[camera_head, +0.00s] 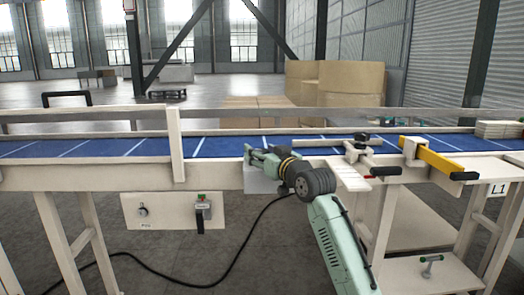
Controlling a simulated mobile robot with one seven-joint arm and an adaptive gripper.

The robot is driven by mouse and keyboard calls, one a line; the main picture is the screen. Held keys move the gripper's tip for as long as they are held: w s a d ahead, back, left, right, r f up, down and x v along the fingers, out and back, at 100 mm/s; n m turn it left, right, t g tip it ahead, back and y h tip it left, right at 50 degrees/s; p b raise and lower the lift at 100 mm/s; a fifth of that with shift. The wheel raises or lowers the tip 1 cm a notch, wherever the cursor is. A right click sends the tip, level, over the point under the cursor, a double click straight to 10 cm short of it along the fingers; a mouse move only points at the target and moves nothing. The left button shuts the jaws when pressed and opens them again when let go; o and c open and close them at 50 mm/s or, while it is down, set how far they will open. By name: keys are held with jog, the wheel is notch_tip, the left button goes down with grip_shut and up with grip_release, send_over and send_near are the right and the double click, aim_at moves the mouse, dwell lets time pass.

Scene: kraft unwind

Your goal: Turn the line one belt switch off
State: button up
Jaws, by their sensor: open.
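A pale panel (172,222) hangs under the front of the conveyor at left. A pale box (262,183) is partly hidden behind my gripper and wrist.
The blue belt (110,148) runs across the view. A clamp fixture (362,150) and a yellow bar with a black end (435,160) stand at right. An L1 sign (498,188) is on the right frame. A black cable (235,258) lies below.

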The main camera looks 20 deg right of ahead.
jog(key=c, duration=1.2)
jog(key=shift+m+h, duration=0.3)
jog(key=shift+h, duration=0.2)
jog(key=m+h, duration=0.2)
jog(key=h, duration=0.1)
jog(key=shift+a, duration=0.2)
jog(key=m+h, duration=0.2)
jog(key=h, duration=0.1)
jog(key=m+g+h+b, duration=0.1)
jog(key=h, duration=0.1)
jog(key=shift+f+m+h, duration=0.15)
jog(key=shift+m+h, duration=0.25)
jog(key=m+g+h+b, duration=0.1)
jog(key=m+g+h, duration=0.2)
jog(key=h, duration=0.1)
jog(key=shift+w+m+h, duration=0.1)
jog(key=shift+m+h, duration=0.2)
jog(key=shift+h, duration=0.1)
jog(key=shift+d+m+g+h, duration=0.15)
jog(key=shift+m+g+h, duration=1.75)
jog(key=shift+g, duration=0.8)
